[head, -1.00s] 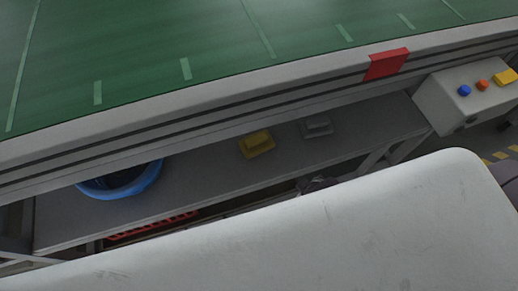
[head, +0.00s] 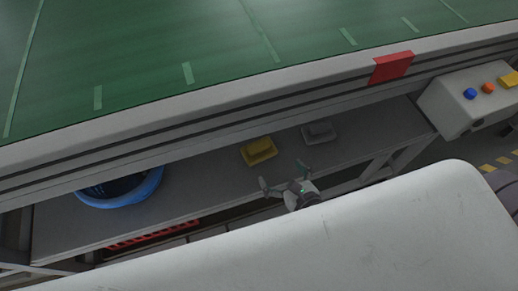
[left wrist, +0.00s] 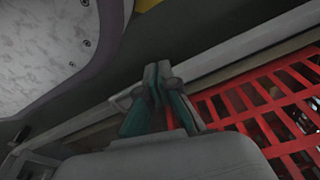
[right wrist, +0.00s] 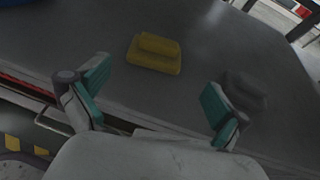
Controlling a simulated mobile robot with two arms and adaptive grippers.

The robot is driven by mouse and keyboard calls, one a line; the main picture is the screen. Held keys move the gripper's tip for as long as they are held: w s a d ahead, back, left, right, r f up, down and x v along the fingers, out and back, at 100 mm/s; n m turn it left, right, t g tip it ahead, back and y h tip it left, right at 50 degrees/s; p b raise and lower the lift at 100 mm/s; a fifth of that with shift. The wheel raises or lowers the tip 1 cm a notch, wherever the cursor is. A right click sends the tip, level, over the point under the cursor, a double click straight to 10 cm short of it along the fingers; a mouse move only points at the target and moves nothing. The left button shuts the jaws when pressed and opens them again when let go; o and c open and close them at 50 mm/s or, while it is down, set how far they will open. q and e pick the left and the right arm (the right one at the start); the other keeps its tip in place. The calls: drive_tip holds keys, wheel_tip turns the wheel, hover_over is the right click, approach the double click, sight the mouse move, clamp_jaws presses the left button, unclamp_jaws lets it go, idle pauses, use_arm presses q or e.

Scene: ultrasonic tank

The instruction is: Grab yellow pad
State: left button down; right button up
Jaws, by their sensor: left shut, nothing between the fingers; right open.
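The yellow pad (head: 258,150) lies on the grey shelf (head: 215,178) under the green-topped table in the head view. It has a smaller raised block on a flat base. It also shows in the right wrist view (right wrist: 155,53), ahead of the fingers and between them. My right gripper (head: 285,180) is open and empty at the shelf's front edge, a little short of the pad and apart from it. In the right wrist view its two fingers (right wrist: 150,95) are spread wide. My left gripper (left wrist: 155,85) is shut and empty in the left wrist view, beside a red grid crate.
A grey pad (head: 319,132) lies right of the yellow one. A blue round bin (head: 150,186) stands at the shelf's left. The table's edge (head: 210,105) overhangs the shelf's back. A red crate (left wrist: 265,110) sits lower down. A control box (head: 460,105) is at the right.

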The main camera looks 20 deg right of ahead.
sight(260, 147)
drive_tip(key=x, duration=0.6)
drive_tip(key=shift+w+f+b, duration=0.1)
drive_tip(key=shift+w+b, duration=0.15)
drive_tip(key=shift+b, duration=0.05)
drive_tip(key=x, duration=0.3)
drive_tip(key=b+x, duration=0.1)
drive_tip(key=x, duration=0.1)
drive_tip(key=shift+w+a+r, duration=0.2)
drive_tip(key=shift+w, duration=0.15)
drive_tip(key=shift+w+f, duration=0.1)
drive_tip(key=shift+w, duration=0.15)
use_arm(q)
drive_tip(key=w+r, duration=0.2)
drive_tip(key=r, duration=0.1)
drive_tip(key=w+r, duration=0.1)
drive_tip(key=shift+d+r, duration=0.15)
drive_tip(key=shift+r, duration=0.05)
use_arm(e)
drive_tip(key=shift+c, duration=0.2)
drive_tip(key=c, duration=1.2)
drive_tip(key=shift+o, duration=0.2)
